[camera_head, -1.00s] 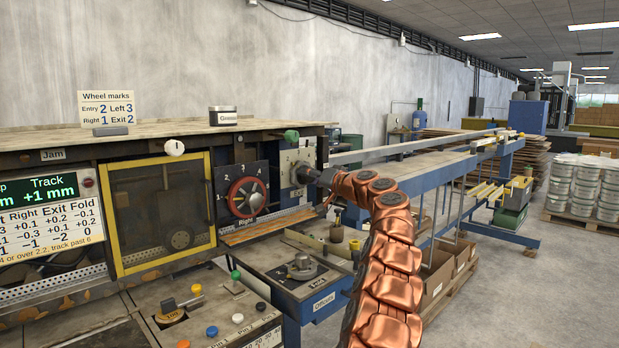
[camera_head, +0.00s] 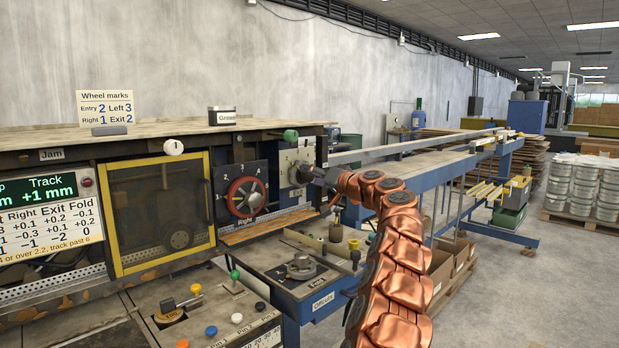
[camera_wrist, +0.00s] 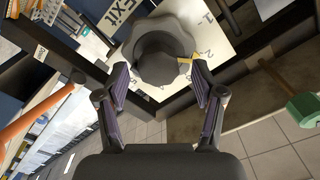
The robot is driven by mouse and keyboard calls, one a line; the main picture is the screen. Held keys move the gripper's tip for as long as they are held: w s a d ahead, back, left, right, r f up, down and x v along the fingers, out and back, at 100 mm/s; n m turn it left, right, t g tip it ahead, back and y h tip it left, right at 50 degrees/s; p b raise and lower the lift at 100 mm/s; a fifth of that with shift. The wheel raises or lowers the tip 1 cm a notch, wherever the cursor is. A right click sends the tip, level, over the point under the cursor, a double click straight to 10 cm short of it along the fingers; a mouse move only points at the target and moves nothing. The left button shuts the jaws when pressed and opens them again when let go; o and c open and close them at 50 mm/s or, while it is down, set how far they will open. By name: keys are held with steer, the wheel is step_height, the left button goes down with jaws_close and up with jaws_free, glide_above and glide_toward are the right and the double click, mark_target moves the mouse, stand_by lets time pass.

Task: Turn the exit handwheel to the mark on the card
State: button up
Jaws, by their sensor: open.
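The exit handwheel (camera_wrist: 163,52) is a grey lobed knob on a pale numbered plate (camera_wrist: 222,42) beside an Exit label (camera_wrist: 113,14). A small yellow pointer (camera_wrist: 186,65) at its edge lies near the 2. My gripper (camera_wrist: 160,72) is open, its fingertips on either side of the knob's near part. I cannot tell whether they touch it. In the head view the handwheel (camera_head: 298,174) is partly hidden by my gripper (camera_head: 309,175). The card (camera_head: 106,107) on the machine top reads Entry 2, Left 3, Right 1, Exit 2.
The red-rimmed Right wheel (camera_head: 246,197) is left of the exit plate. A green knob (camera_head: 291,135) sits above it and also shows in the wrist view (camera_wrist: 304,109). The offcuts table (camera_head: 300,285) and a long blue-framed conveyor (camera_head: 430,180) lie below and right.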

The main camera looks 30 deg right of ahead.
mark_target(310, 176)
steer(key=shift+s+f, duration=0.1)
steer(key=shift+s, duration=0.25)
steer(key=v, duration=0.9)
steer(key=shift+d, duration=0.1)
stand_by(0.4)
